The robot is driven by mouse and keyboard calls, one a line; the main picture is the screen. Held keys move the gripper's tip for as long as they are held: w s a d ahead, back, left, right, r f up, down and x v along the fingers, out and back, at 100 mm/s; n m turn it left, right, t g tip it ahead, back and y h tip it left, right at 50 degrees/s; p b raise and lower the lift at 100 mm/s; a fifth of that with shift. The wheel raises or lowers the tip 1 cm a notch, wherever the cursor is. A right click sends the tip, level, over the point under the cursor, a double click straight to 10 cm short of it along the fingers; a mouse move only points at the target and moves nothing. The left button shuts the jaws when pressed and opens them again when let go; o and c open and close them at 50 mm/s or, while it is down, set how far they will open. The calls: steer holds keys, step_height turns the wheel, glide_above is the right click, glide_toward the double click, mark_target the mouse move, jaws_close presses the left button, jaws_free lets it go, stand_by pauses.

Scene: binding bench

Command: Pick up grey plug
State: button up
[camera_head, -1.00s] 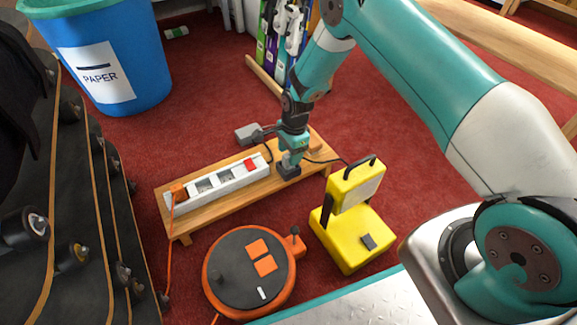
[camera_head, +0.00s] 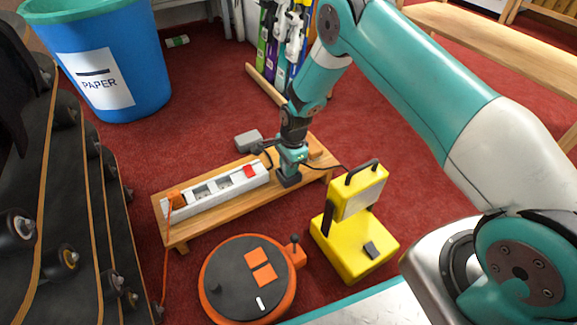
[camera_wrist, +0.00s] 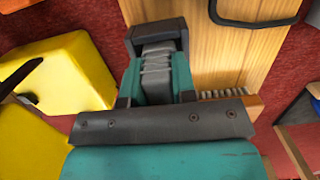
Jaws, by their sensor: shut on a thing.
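The grey plug (camera_wrist: 158,60) shows between my gripper's fingers in the wrist view, with its ribbed grey body clasped on both sides. My gripper (camera_head: 289,178) is shut on it, pointing down at the right part of the low wooden bench (camera_head: 205,228). In the head view the plug is mostly hidden by the gripper. I cannot tell whether the plug touches the board.
A yellow work lamp (camera_head: 352,236) stands right of the bench. An orange cable reel (camera_head: 240,280) lies in front. A grey box (camera_head: 249,140) is behind the bench. Skateboards (camera_head: 85,210) stand at left, and a blue paper bin (camera_head: 120,75) at back left.

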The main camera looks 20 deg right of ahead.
step_height(320, 180, up, 20)
steer(key=p, duration=1)
steer(key=shift+o, duration=0.2)
